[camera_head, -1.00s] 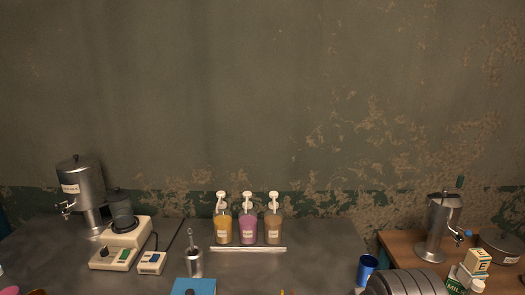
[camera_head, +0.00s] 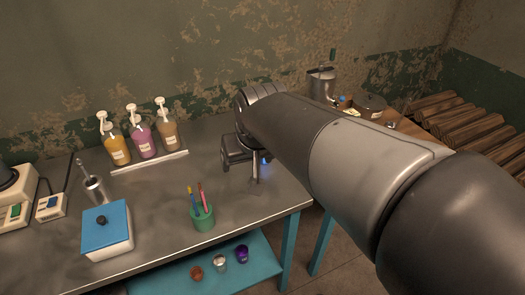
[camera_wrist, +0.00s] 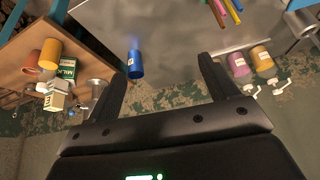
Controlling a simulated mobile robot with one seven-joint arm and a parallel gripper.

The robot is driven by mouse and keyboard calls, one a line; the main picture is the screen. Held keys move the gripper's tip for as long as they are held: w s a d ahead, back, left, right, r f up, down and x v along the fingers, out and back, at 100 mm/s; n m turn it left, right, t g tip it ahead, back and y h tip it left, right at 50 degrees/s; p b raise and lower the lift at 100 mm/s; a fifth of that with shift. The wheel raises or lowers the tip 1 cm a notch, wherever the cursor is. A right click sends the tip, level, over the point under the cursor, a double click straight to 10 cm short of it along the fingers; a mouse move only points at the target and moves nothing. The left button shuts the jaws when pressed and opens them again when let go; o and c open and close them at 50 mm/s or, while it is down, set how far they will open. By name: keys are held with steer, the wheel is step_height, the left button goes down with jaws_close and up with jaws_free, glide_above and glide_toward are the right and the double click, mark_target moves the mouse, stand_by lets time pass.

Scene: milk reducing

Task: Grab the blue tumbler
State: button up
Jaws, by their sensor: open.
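The blue tumbler (camera_wrist: 135,64) shows in the wrist view on the grey metal table, close beside the left finger's tip. It lies toward the left side of the opening, not centred between the fingers. In the head view only a small blue patch of the tumbler (camera_head: 265,161) shows; my gripper and arm hide the rest. My gripper (camera_head: 243,172) is open and empty over the right part of the table. Both fingers of my gripper (camera_wrist: 164,66) are spread wide in the wrist view. I cannot tell whether a finger touches the tumbler.
A green cup of pencils (camera_head: 203,217) stands at the table's front. Pump bottles (camera_head: 143,142) stand behind a white strip. A blue-lidded box (camera_head: 107,229) is at the left. A wooden table (camera_wrist: 38,65) with a milk carton (camera_wrist: 67,70) is beyond the tumbler.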

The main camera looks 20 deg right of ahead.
steer(key=w+d+f+m, duration=0.1)
steer(key=w+d+f, duration=0.3)
steer(key=w, duration=0.3)
steer(key=w+d+f+m+h, duration=0.1)
steer(key=w+d+f, duration=0.4)
steer(key=w+f, duration=0.2)
steer(key=w+d+f+m+g, duration=0.1)
steer(key=w+d+f, duration=0.4)
steer(key=w, duration=0.3)
steer(key=shift+w+f, duration=0.4)
steer(key=shift+f, duration=0.15)
steer(key=shift+d+x, duration=0.2)
steer(key=shift+x, duration=1.15)
steer(key=shift+d+x, duration=0.25)
steer(key=shift+x, duration=1.05)
steer(key=shift+c, duration=0.5)
steer(key=shift+r, duration=0.1)
steer(key=c, duration=1)
